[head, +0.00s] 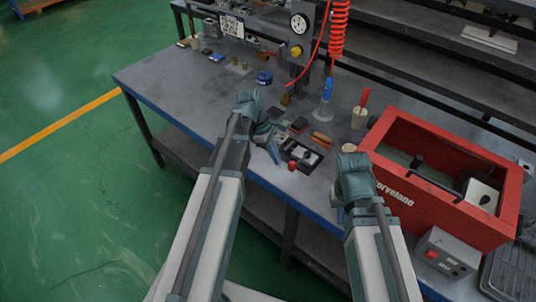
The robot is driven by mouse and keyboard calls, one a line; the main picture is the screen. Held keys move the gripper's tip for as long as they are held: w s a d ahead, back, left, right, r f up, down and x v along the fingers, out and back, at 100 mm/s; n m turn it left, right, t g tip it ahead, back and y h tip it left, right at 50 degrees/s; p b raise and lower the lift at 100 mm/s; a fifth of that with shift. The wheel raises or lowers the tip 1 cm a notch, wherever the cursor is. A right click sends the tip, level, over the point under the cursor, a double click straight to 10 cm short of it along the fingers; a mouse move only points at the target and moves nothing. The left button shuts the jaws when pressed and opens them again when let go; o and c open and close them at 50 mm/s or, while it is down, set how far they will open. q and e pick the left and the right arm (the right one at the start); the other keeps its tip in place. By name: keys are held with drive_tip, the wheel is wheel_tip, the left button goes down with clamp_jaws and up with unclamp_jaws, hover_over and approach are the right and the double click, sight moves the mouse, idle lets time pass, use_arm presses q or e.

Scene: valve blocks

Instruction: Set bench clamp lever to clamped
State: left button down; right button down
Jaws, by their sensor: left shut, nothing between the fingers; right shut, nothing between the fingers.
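A small dark clamp-like fixture (300,153) with pale metal parts sits near the front edge of the bench (185,95). A red knob (292,166) shows at its front, apparently the end of the lever; the lever's arm and exact angle are too small to tell. My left gripper (273,151) is shut and empty, pointing down just left of the fixture; I cannot tell whether it touches. My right gripper (339,213) is shut and empty at the bench's front edge, left of the red box, partly hidden by its own wrist.
A red open box (440,195) with lettering stands at right, a grey control box (446,254) with a red button in front of it. Brushes, a blue-lidded tin (264,77) and a gauge post (298,45) with a red coiled hose (338,30) stand behind. Bench's left part is mostly clear.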

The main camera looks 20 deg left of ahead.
use_arm(q)
drive_tip(key=shift+d+r, duration=0.1)
drive_tip(key=shift+d, duration=0.95)
drive_tip(key=shift+s+d, duration=0.1)
drive_tip(key=shift+s, duration=0.05)
drive_tip(key=shift+s+d+n, duration=0.15)
drive_tip(key=shift+d+n, duration=0.1)
drive_tip(key=shift+n, duration=0.15)
